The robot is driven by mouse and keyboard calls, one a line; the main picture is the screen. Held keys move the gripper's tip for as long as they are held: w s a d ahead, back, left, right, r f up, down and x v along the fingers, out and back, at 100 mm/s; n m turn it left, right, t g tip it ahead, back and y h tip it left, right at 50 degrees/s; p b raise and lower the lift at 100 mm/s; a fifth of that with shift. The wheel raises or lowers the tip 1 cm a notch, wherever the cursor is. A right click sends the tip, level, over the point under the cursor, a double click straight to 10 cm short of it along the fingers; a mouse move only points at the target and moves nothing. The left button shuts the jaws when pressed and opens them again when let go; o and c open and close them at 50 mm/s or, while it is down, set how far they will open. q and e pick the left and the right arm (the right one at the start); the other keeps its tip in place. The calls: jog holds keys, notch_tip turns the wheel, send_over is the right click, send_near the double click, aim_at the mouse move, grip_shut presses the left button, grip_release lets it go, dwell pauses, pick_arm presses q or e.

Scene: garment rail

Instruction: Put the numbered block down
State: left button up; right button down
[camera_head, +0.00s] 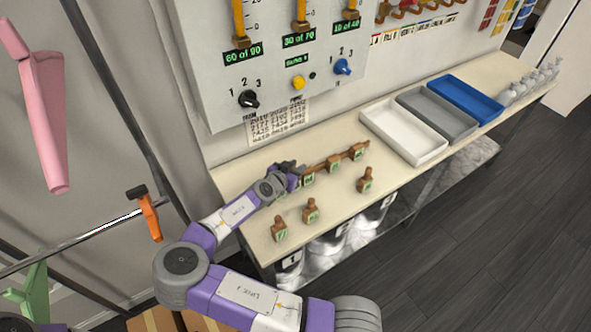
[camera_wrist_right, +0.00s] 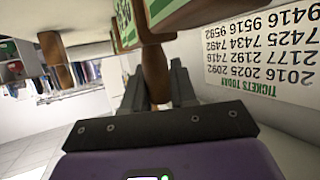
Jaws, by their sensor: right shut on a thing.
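My right gripper (camera_head: 292,171) is at the left end of a brown wooden rack (camera_head: 322,163) on the table. In the right wrist view, the gripper (camera_wrist_right: 155,88) is shut on the brown peg handle of a numbered block (camera_wrist_right: 155,70). The block's wooden body with a green face shows beyond the fingers, close to another green-faced block (camera_wrist_right: 124,28). In the head view my gripper largely hides the held block. I cannot tell whether it touches the rack. More numbered blocks sit along the rack, one at its right end (camera_head: 358,151). My left gripper is out of view.
Three loose blocks (camera_head: 279,230) (camera_head: 311,211) (camera_head: 366,180) stand in front of the rack. White (camera_head: 440,156), grey and blue trays lie to the right. A panel with knobs (camera_head: 248,99) and a ticket sheet (camera_head: 278,122) are behind. A garment rail (camera_head: 80,240) is left.

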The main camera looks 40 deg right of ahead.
jog(key=shift+f, duration=0.2)
jog(key=shift+f, duration=0.1)
jog(key=c, duration=0.9)
grip_release()
jog(key=shift+a+r, duration=0.25)
jog(key=p+v, duration=0.1)
jog(key=v, duration=1)
jog(key=shift+s+a, duration=0.2)
jog(key=shift+r, duration=0.15)
